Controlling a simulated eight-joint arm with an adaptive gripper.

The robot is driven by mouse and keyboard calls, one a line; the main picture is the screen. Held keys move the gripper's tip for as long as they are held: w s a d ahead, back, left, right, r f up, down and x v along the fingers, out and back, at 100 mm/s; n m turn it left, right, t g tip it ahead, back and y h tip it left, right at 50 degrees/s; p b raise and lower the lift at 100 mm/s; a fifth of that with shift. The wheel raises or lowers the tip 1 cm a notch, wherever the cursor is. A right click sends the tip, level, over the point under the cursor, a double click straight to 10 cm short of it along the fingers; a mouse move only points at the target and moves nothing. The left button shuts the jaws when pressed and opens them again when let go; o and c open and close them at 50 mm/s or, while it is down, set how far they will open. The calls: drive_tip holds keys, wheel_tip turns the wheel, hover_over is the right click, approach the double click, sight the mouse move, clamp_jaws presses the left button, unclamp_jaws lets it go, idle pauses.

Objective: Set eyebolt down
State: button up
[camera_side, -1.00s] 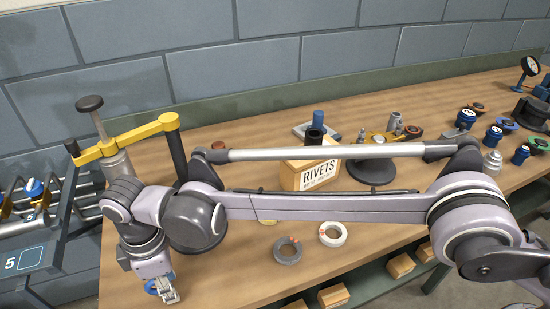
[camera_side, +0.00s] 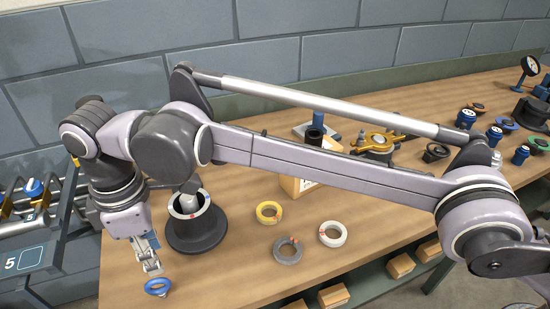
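The blue eyebolt (camera_side: 157,287) lies at the front left of the wooden bench, its ring facing up. My gripper (camera_side: 153,268) is just above and slightly left of it, pointing down. A small gap shows between the fingertips and the ring. The fingers are small and seen at an angle, so their opening is unclear. Any shank of the eyebolt is hidden.
A dark round stand with a metal cylinder (camera_side: 197,235) is close behind and right of my gripper. Yellow (camera_side: 269,212), grey (camera_side: 288,250) and white (camera_side: 333,234) rings lie further right. The bench front between them and the eyebolt is clear.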

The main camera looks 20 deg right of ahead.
drive_tip(key=w+d+r+m+t+y, duration=0.1)
drive_tip(key=w+d+r+m, duration=0.1)
drive_tip(key=w+d+r, duration=0.35)
drive_tip(key=w+d+r+m, duration=0.2)
drive_tip(key=d+r, duration=0.1)
drive_tip(key=d, duration=0.6)
drive_tip(key=w+d+r+m+t, duration=0.15)
drive_tip(key=d+m, duration=0.25)
drive_tip(key=d, duration=1)
drive_tip(key=s+d+f+m+t, duration=0.1)
drive_tip(key=s+d+m, duration=0.2)
drive_tip(key=d, duration=0.5)
drive_tip(key=s+d+f+m+t, duration=0.15)
drive_tip(key=s+d, duration=0.25)
drive_tip(key=d, duration=0.4)
drive_tip(key=s+d+f+m+t+h, duration=0.1)
drive_tip(key=s+d+f+m+t, duration=0.1)
drive_tip(key=s+d+f+m, duration=0.3)
drive_tip(key=s+d+f, duration=0.3)
drive_tip(key=d, duration=0.1)
drive_tip(key=shift+s+d, duration=0.3)
drive_tip(key=shift+m, duration=0.25)
